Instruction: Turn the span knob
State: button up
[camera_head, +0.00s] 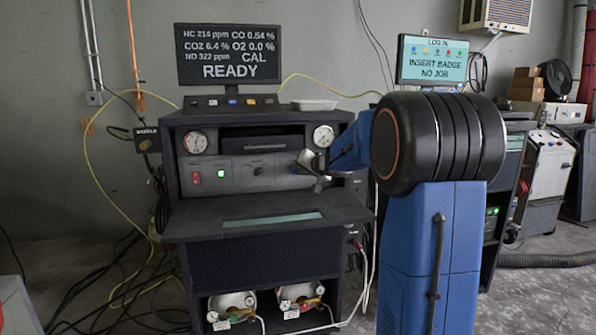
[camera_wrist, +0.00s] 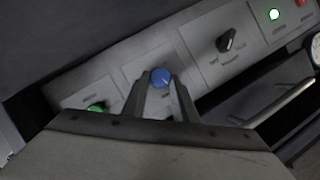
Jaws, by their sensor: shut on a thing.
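In the wrist view, a round blue knob (camera_wrist: 161,77) with a pale pointer line sits on the grey control panel (camera_wrist: 128,70). My gripper (camera_wrist: 160,86) is at it, its two fingers on either side, shut on the knob. The knob's label is too small to read, so I cannot confirm that it is the span knob. In the head view, my gripper (camera_head: 301,166) is at the right end of the cabinet's panel (camera_head: 238,171) and hides the blue knob.
A green knob (camera_wrist: 97,106) and a black knob (camera_wrist: 226,42) flank the blue one. A lit green button (camera_head: 221,174) and a red switch (camera_head: 195,178) are farther left. A shelf (camera_head: 200,229) juts out below. The monitor (camera_head: 228,54) reads READY.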

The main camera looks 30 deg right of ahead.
jog(key=n+h, duration=0.1)
jog(key=n+g+h, duration=0.1)
jog(key=n, duration=0.1)
jog(key=shift+a+r, duration=0.1)
jog(key=shift+a, duration=0.2)
jog(key=shift+a+n+g+h, duration=0.1)
jog(key=shift+n+g+h, duration=0.3)
jog(key=shift+n+h, duration=0.3)
dwell(0.5)
jog(key=o, duration=1)
jog(key=shift+o, duration=0.2)
jog(key=v, duration=1.7)
jog(key=shift+s, duration=0.2)
